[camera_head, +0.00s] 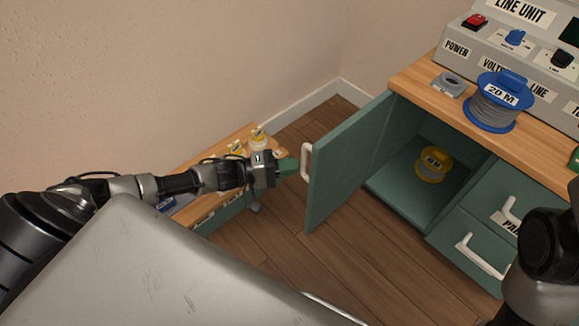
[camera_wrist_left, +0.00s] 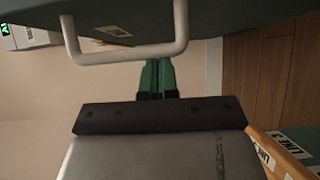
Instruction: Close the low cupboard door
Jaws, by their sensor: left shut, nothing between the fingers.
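The low cupboard's green door (camera_head: 345,162) stands swung wide open in the head view, with a white handle (camera_head: 306,162) on its outer face. Inside the open cupboard (camera_head: 400,198) a yellow reel (camera_head: 433,164) sits on the floor panel. My left gripper (camera_head: 289,166) is shut and empty, its green fingertips close beside the handle. In the left wrist view the fingers (camera_wrist_left: 157,78) are together just below the white handle (camera_wrist_left: 128,55), and the door (camera_wrist_left: 220,18) fills the top. I cannot tell whether they touch the handle. My right arm shows at the right edge; its gripper is out of view.
A low wooden-topped unit (camera_head: 212,165) with small yellow-labelled items stands behind my left arm. The workbench (camera_head: 425,77) holds a blue cable reel (camera_head: 494,103) and a line unit (camera_head: 510,60). Drawers (camera_head: 470,250) sit right of the cupboard. Wooden floor (camera_head: 270,228) is clear before the door.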

